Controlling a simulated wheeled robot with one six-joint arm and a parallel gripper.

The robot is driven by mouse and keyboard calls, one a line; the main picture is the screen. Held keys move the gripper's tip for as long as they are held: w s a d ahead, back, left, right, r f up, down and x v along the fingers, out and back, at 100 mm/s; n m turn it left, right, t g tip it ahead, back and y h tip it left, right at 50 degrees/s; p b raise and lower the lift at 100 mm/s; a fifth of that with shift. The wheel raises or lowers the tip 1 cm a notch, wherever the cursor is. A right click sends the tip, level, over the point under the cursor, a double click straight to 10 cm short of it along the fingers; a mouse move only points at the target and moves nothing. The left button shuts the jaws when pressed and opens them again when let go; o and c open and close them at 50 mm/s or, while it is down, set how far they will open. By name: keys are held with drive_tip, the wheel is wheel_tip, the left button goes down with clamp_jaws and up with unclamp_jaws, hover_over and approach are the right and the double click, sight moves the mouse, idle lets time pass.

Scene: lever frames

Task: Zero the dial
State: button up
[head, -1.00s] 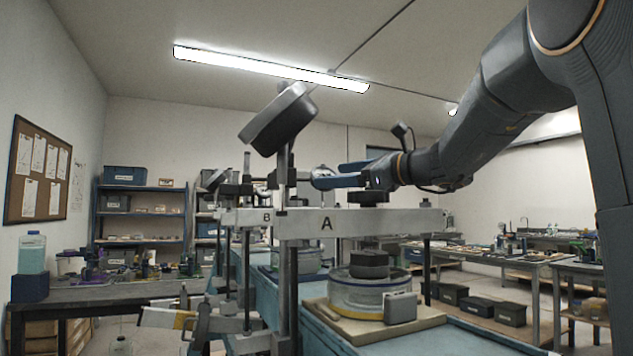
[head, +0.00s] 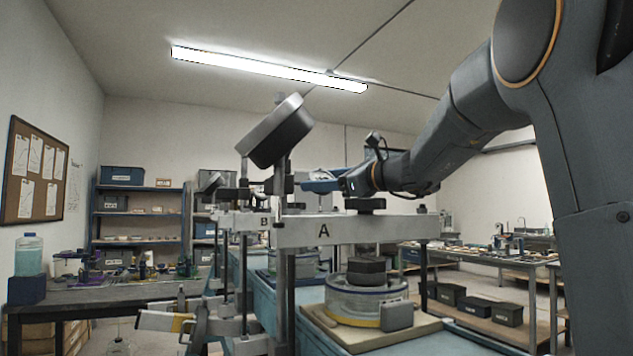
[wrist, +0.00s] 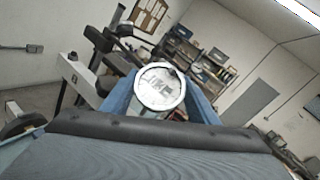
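A round dial (wrist: 160,88) with a pale face and light rim shows in the wrist view, between my two blue fingers. Its face is washed out and I cannot read a pointer. My gripper (head: 318,183) is above the white beam marked A (head: 330,230) in the head view, pointing left. Its fingers stand apart in the wrist view (wrist: 162,95); I see no clear contact with the dial. In the head view, the fingers partly hide a pale round shape, perhaps the dial.
A tilted dark housing (head: 274,132) stands on a post left of my gripper. Below beam A, a round drum with a black hexagonal top (head: 367,270) sits on a board. A second frame marked B (head: 264,221) stands behind. Benches and shelves line the room.

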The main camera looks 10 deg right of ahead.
drive_tip(key=shift+a+f+m+b, duration=0.1)
drive_tip(key=shift+m+b, duration=0.4)
drive_tip(key=shift+b, duration=0.05)
drive_tip(key=shift+c, duration=0.3)
drive_tip(key=shift+m+t+h+b, duration=0.4)
drive_tip(key=shift+m+t+h, duration=0.2)
drive_tip(key=o, duration=1)
drive_tip(key=shift+o, duration=0.2)
drive_tip(key=b+v, duration=0.1)
drive_tip(key=v, duration=0.6)
drive_tip(key=shift+s+d, duration=0.25)
drive_tip(key=shift+s, duration=0.1)
